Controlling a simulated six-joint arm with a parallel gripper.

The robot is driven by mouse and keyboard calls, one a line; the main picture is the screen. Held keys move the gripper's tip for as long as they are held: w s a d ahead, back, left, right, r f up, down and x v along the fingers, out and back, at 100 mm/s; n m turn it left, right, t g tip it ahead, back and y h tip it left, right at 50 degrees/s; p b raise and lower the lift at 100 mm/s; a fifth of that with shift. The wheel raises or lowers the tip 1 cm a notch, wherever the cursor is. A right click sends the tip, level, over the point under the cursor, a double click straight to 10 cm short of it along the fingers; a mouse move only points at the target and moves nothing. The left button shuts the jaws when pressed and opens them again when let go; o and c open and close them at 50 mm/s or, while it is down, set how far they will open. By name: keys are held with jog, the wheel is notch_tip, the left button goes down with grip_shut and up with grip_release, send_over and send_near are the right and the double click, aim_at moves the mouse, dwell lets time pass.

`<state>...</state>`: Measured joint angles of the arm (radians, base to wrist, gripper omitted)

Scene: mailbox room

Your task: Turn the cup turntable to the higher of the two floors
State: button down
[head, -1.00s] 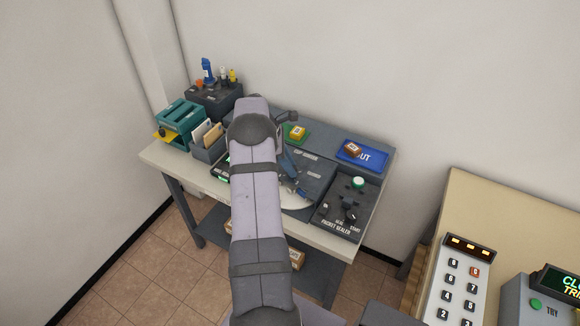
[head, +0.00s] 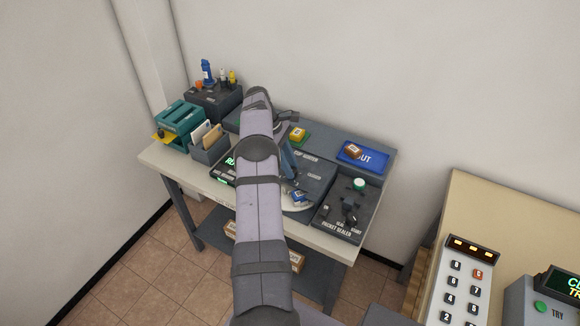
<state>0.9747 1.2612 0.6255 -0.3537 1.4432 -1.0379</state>
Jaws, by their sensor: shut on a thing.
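The cup turntable, a pale round disc (head: 300,207), shows only at its right edge on the dark panel of the bench. My arm hides the rest. A small blue item with a white mark (head: 298,197) is at that edge; I cannot tell whether it is a cup. My gripper (head: 292,184) reaches down at the turntable, beside the blue item. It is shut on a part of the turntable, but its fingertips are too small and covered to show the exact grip. I cannot read any floor numbers on the disc.
A packet sealer panel (head: 345,212) with knobs is to the right. A blue OUT tray (head: 362,158) holds a brown box (head: 354,151). Envelopes (head: 206,134) and a teal holder (head: 180,117) stand at the left.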

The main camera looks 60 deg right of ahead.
jog(key=shift+r, duration=0.1)
dwell(0.4)
jog(key=c, duration=1.5)
grip_release()
jog(key=shift+o, duration=0.2)
notch_tip(320, 180, up, 8)
jog(key=shift+r+b, duration=0.1)
jog(key=shift+b, duration=0.55)
jog(key=shift+r+p, duration=0.3)
jog(key=shift+r, duration=0.6)
jog(key=shift+c, duration=0.3)
